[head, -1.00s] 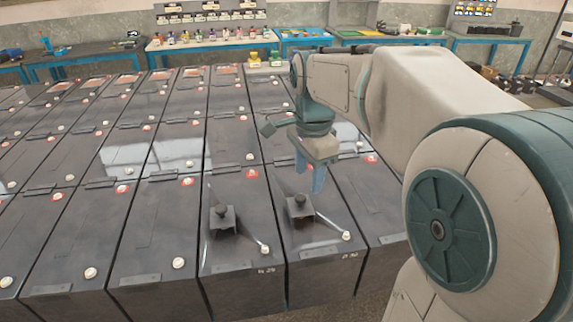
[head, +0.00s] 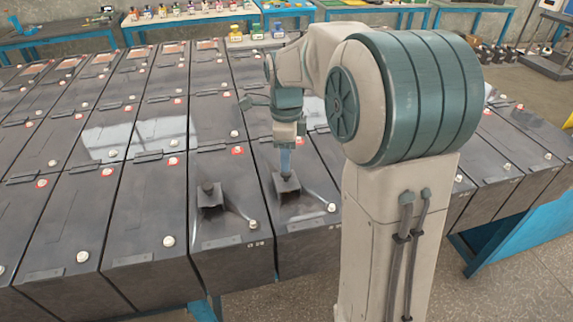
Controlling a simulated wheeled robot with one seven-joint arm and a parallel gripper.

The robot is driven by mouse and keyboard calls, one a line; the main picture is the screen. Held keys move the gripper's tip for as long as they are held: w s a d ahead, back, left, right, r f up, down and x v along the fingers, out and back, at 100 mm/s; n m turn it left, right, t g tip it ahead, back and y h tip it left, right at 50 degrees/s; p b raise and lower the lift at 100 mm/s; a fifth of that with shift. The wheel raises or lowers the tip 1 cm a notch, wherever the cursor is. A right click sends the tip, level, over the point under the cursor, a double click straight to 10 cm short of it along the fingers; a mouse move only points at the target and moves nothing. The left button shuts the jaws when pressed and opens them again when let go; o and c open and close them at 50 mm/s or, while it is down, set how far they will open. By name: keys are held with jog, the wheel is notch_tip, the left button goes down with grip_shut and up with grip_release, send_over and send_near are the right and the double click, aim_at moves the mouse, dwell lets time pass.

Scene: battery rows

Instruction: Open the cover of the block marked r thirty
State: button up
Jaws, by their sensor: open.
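The block marked R 30 (head: 317,254) is a dark grey battery in the front row, its small label near the front right edge. A small black cover (head: 289,192) with a knob lies flat on its top. My gripper (head: 285,172) has its blue fingers pointing down right at that cover. The fingers overlap the knob in the picture, and the knob is mostly hidden. I cannot tell whether they touch it. The jaws are open.
The block to the left (head: 228,265), its label seemingly R 29, bears a similar black cover (head: 210,200) with a knob. Rows of dark batteries with white and red-ringed caps stretch back and left. A blue-framed bench (head: 185,27) with small bottles stands behind.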

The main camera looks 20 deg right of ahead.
aim_at(286, 180)
jog(key=shift+f, duration=2.1)
